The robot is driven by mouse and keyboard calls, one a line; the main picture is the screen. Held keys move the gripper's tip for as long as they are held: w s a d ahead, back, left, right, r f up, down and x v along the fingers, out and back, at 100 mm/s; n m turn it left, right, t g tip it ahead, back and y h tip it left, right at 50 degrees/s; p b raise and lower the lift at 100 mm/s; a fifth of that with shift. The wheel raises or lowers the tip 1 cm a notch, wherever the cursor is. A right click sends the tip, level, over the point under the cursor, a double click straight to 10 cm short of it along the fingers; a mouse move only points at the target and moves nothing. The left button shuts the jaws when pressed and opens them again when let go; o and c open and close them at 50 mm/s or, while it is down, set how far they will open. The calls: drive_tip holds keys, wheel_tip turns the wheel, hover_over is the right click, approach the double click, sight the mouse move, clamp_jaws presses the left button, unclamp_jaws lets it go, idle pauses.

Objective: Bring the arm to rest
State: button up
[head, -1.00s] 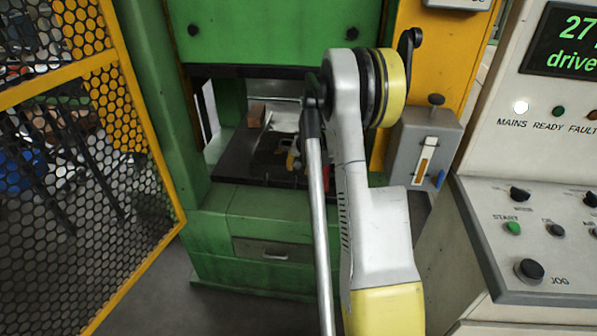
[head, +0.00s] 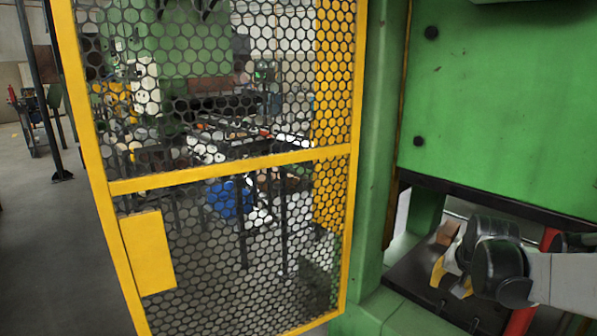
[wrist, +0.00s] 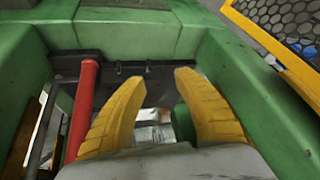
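My arm (head: 565,280) reaches in from the right edge of the head view, in front of the opening of a green press (head: 510,90). My gripper shows in the wrist view (wrist: 160,80) with its two yellow fingers spread apart. I see nothing held between them. In the head view a yellow finger (head: 438,270) shows low in the press opening, over the dark bed (head: 410,280); the rest of the gripper is partly hidden by my wrist. A small brown block (head: 447,232) lies on the bed beyond the gripper.
A yellow-framed mesh guard (head: 230,170) stands left of the press. Green press walls flank the gripper in the wrist view, with a red post (wrist: 82,110) close to the left finger. Open floor (head: 40,230) lies at far left.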

drive_tip(key=s+a+r+n, duration=0.3)
drive_tip(key=s+a+r, duration=0.2)
drive_tip(key=s+a, duration=0.55)
drive_tip(key=s+a+f+n+t+y, duration=0.1)
drive_tip(key=s+a+n, duration=0.2)
drive_tip(key=s+a, duration=0.7)
drive_tip(key=shift+s+t+y, duration=0.3)
drive_tip(key=shift+s, duration=0.2)
drive_tip(key=shift+f, duration=0.1)
